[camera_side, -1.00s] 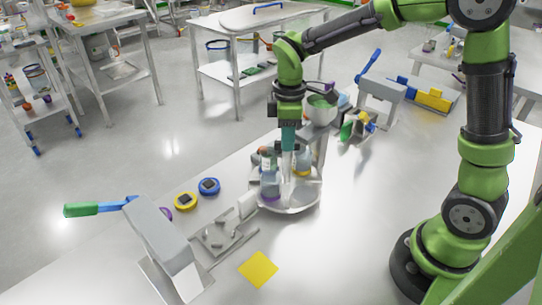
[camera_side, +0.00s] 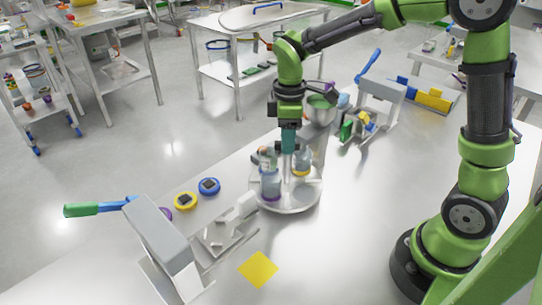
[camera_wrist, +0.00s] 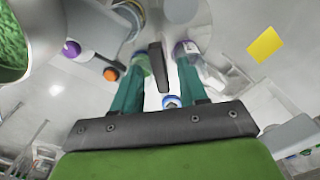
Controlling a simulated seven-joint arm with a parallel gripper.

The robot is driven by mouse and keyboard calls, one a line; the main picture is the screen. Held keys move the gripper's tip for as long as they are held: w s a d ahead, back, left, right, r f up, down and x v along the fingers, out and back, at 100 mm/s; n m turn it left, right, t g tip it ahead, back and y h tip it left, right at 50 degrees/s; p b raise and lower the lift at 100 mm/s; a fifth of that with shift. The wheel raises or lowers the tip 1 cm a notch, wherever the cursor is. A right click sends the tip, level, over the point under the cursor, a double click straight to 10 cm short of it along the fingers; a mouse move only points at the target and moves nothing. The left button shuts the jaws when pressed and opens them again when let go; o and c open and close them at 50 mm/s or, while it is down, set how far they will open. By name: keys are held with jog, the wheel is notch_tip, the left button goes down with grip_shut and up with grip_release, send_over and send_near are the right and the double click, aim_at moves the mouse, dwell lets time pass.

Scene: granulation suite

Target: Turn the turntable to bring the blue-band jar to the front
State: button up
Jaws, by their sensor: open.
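The round pale turntable (camera_side: 293,208) stands on the bench with clear jars around its middle. A jar with a purple band (camera_side: 270,185) is at its front left. A jar with a yellow band (camera_side: 303,160) is at the back right, and another jar behind the purple one is partly hidden. The purple-band jar also shows in the wrist view (camera_wrist: 187,48). A small blue ring shows there between the fingers (camera_wrist: 171,101); I cannot tell if it belongs to a jar. My gripper (camera_side: 288,150) is open above the turntable's middle, its teal fingers (camera_wrist: 163,62) on either side of a dark bar.
A steel bowl (camera_side: 318,112) with green contents stands behind the turntable. A grey press with a green-ended lever (camera_side: 158,235) is at the front left. Blue (camera_side: 209,186) and yellow (camera_side: 185,201) round devices lie left. A yellow square (camera_side: 258,269) lies on otherwise clear bench in front.

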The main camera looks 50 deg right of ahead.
notch_tip(320, 180, up, 17)
dwell(0.4)
jog(key=shift+f, duration=0.1)
jog(key=s+f+m+t+y, duration=0.1)
jog(key=s+f+m+t, duration=0.2)
jog(key=s+m, duration=0.3)
jog(key=s+f+m+t+y, duration=0.1)
jog(key=s+f+m+t, duration=0.2)
jog(key=s+m, duration=0.4)
jog(key=shift+s+a+f+t, duration=0.15)
jog(key=shift+s+f+t, duration=0.2)
jog(key=shift+s+t, duration=0.45)
jog(key=shift+s, duration=0.15)
